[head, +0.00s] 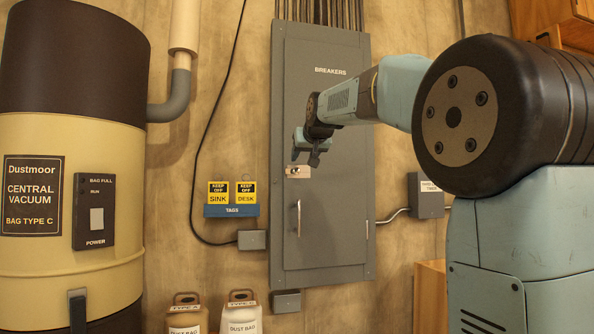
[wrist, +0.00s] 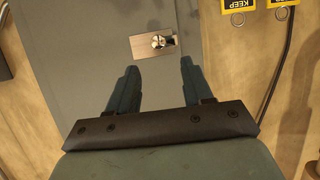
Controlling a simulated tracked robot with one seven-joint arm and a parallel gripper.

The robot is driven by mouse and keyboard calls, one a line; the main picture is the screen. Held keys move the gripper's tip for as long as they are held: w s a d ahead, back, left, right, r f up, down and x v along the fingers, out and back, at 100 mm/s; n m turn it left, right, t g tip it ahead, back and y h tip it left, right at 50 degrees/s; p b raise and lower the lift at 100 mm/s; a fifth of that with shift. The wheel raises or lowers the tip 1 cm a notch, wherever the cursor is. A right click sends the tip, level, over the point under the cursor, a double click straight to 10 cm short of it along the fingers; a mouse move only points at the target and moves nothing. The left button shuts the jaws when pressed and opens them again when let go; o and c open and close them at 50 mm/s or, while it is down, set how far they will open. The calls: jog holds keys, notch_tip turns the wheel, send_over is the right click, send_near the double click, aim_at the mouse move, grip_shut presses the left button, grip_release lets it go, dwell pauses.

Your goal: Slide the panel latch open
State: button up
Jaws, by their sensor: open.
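The grey breaker panel (head: 326,230), lettered BREAKERS, is on the wall with its door shut. Its latch (head: 298,172) is a small light plate with a metal knob near the door's left edge, above a vertical handle (head: 299,218). In the wrist view the latch (wrist: 153,44) is a wood-toned plate with a shiny knob, just beyond the fingertips. My gripper (head: 308,158) is just above the latch in the head view. In the wrist view my gripper (wrist: 158,68) is open, its two dark fingers apart with nothing between them. Contact with the knob does not show.
A blue TAGS rack (head: 231,211) with two yellow KEEP OFF tags hangs left of the panel. A cable runs down to a grey box (head: 252,240). A large central vacuum (head: 72,180) stands at far left. Another grey box (head: 426,196) is right of the panel.

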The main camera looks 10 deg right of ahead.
aim_at(297, 170)
jog(key=x, duration=0.9)
jog(key=shift+w+d, duration=0.1)
grip_shut()
dwell(0.5)
